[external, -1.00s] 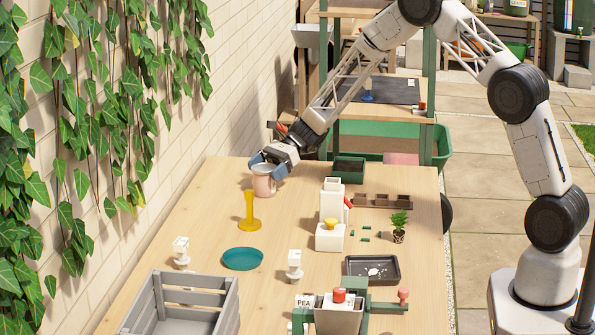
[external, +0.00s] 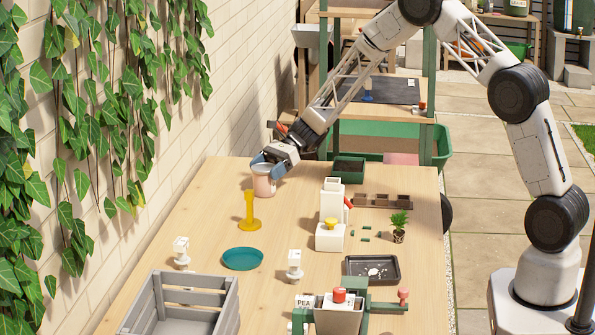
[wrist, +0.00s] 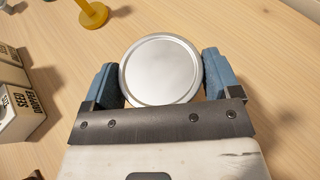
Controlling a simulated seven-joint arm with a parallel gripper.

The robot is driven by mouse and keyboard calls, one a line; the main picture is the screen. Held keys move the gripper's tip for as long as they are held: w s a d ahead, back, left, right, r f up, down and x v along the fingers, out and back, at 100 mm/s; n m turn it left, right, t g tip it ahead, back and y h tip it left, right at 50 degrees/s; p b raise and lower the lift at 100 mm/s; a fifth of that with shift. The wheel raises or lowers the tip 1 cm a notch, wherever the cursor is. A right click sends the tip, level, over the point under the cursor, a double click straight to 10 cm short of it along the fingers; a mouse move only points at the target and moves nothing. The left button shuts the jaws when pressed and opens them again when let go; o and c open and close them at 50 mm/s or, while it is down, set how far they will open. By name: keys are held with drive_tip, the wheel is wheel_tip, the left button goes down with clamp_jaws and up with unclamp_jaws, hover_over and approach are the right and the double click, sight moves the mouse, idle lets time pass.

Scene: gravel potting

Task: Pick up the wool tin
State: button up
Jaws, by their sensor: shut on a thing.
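The wool tin (external: 264,184) is a pinkish round tin standing upright at the far left end of the wooden table. In the wrist view its round silver lid (wrist: 160,70) fills the space between the blue fingers. My gripper (external: 267,166) reaches over it from behind and is shut on it, one finger on each side; the fingers also show in the wrist view (wrist: 161,82). The tin appears to be resting on the table, though its underside cannot be seen clearly.
A yellow stand (external: 248,212) is just in front of the tin. A white dispenser (external: 330,217) and a dark green tray (external: 348,170) stand to the right. A teal saucer (external: 243,258) and a grey crate (external: 184,296) lie nearer. The table between tin and dispenser is clear.

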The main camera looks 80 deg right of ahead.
drive_tip(key=shift+r, duration=0.2)
drive_tip(key=shift+r, duration=0.55)
wheel_tip(320, 180, up, 2)
drive_tip(key=s+a, duration=0.3)
drive_tip(key=s, duration=0.4)
drive_tip(key=s+a+r, duration=0.1)
drive_tip(key=s+a, duration=0.2)
drive_tip(key=s, duration=0.5)
drive_tip(key=shift+r, duration=0.25)
